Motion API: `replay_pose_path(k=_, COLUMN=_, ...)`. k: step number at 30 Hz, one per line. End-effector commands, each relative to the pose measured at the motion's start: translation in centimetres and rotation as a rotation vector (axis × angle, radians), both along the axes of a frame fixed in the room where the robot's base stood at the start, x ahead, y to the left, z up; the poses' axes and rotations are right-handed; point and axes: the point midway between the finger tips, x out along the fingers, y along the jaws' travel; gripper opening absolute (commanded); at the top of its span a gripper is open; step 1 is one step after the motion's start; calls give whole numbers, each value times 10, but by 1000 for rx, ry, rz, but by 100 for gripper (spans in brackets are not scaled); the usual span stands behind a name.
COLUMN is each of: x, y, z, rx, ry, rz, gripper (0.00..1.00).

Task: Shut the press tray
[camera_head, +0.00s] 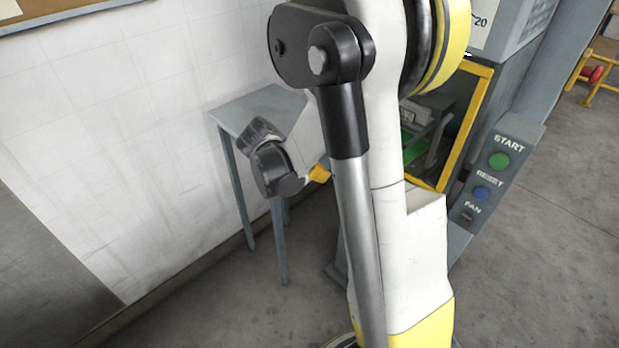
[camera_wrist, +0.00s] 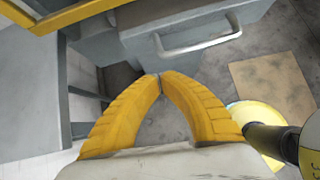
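The press tray (camera_wrist: 180,18) shows at the top of the wrist view as a grey box-like front with a curved metal handle (camera_wrist: 200,46). How far it stands out of the press is hard to tell. My gripper (camera_wrist: 159,76) has two ribbed yellow fingers, with the tips together and nothing visible between them. The tips appear just below the tray front and left of the handle, apparently not on the handle. In the head view my arm hides the tray, and only a bit of yellow gripper shows.
The press has a yellow frame (camera_head: 470,125) and a control panel with START (camera_head: 499,160), RESET (camera_head: 481,193) and FAN controls. A grey side table (camera_head: 245,111) stands by the white wall. A tan floor patch (camera_wrist: 270,85) lies at the right in the wrist view.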

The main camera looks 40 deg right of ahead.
Motion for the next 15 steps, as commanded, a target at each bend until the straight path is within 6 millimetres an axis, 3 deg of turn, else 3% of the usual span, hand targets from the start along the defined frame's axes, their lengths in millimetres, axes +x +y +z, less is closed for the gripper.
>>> replay_pose_path(k=6, x=-1, y=-18, z=-2, rx=1, ry=0, rz=-1, gripper=0)
replay_pose_path(k=15, x=-1, y=-20, z=-1, rx=1, ry=0, rz=0, gripper=0)
